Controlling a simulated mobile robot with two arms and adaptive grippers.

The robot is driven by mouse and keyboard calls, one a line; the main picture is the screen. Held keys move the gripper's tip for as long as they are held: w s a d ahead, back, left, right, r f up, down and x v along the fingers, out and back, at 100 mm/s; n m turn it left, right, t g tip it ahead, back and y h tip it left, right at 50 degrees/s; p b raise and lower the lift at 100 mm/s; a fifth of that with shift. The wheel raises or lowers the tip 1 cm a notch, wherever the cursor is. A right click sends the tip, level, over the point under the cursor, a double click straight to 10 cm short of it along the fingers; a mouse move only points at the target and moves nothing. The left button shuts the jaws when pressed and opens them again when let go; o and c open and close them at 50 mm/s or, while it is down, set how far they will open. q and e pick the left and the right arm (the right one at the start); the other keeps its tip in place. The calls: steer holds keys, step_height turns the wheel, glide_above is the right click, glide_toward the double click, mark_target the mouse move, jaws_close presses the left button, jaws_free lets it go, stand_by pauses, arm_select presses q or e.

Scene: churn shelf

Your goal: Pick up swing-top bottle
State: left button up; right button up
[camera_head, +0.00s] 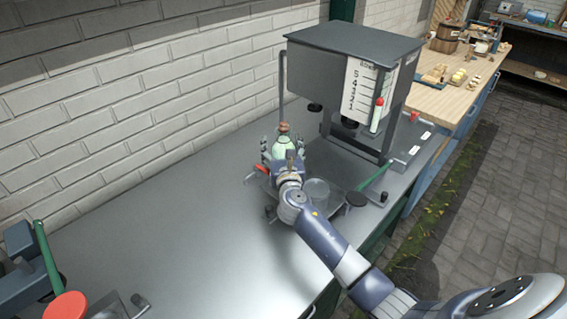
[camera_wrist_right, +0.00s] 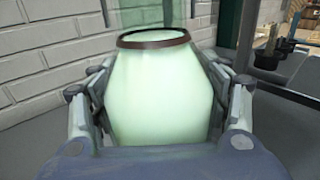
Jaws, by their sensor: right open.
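The swing-top bottle (camera_head: 282,147) is pale green with a brown top and stands upright on the grey metal counter, beside the dark machine. In the right wrist view the bottle (camera_wrist_right: 160,95) fills the middle, with a brown ring at its upper edge. My right gripper (camera_head: 282,152) is open, with one finger on each side of the bottle. Its fingers also flank the bottle in the right wrist view (camera_wrist_right: 160,108); whether they touch it I cannot tell. The bottle's lower part is hidden by my gripper. My left gripper is not in view.
A dark machine (camera_head: 352,42) with a numbered scale overhangs the counter just right of the bottle. A clear container (camera_head: 316,192) stands beside my right wrist. A red-knobbed device (camera_head: 66,306) is at the lower left. The counter's middle (camera_head: 190,225) is clear.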

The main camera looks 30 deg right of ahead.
steer(key=shift+s, duration=0.1)
steer(key=c, duration=1)
jaws_close()
steer(key=shift+f, duration=0.15)
